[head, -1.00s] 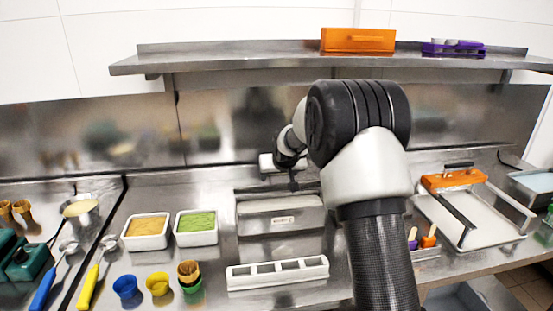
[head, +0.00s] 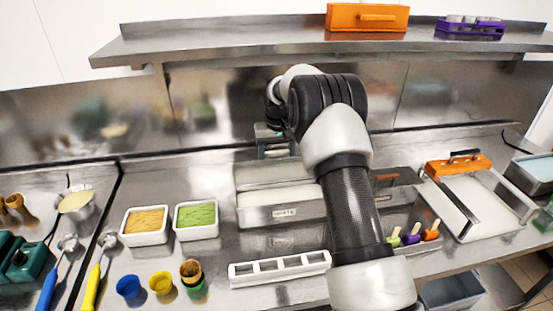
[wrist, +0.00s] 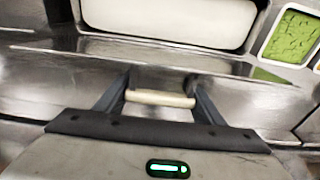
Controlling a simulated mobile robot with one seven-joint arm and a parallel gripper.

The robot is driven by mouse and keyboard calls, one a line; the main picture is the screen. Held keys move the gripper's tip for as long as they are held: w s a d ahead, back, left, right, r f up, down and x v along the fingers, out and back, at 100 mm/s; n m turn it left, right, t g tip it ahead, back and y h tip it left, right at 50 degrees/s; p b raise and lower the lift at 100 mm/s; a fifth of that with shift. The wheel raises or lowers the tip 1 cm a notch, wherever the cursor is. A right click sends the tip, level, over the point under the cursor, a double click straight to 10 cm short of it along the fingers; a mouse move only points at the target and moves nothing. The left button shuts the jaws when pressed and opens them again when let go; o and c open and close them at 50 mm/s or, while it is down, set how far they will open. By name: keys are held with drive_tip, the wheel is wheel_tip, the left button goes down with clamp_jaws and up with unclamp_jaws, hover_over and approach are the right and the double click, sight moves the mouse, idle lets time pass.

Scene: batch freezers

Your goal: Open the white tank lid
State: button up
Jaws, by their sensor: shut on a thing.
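The white tank (head: 283,213) sits mid-counter with a labelled metal front. Its opening shows a smooth white surface, also at the top of the wrist view (wrist: 170,18). A metal panel (head: 268,173), apparently the raised lid, rises behind the opening with pale reflections. In the wrist view, my gripper (wrist: 160,97) is shut on a cream bar handle (wrist: 158,98). In the head view, my gripper (head: 274,142) is behind the tank, near the back wall; its fingers are hard to make out there. How far the lid leans back is unclear.
My arm crosses in front of a second metal tank (head: 396,180) on the right. Yellow (head: 145,223) and green (head: 197,217) trays are left of the white tank. A white mould (head: 279,269) lies in front. A metal shelf (head: 240,45) overhangs the counter.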

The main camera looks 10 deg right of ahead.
drive_tip(key=shift+s+f, duration=0.1)
drive_tip(key=shift+f, duration=0.05)
drive_tip(key=o, duration=1.5)
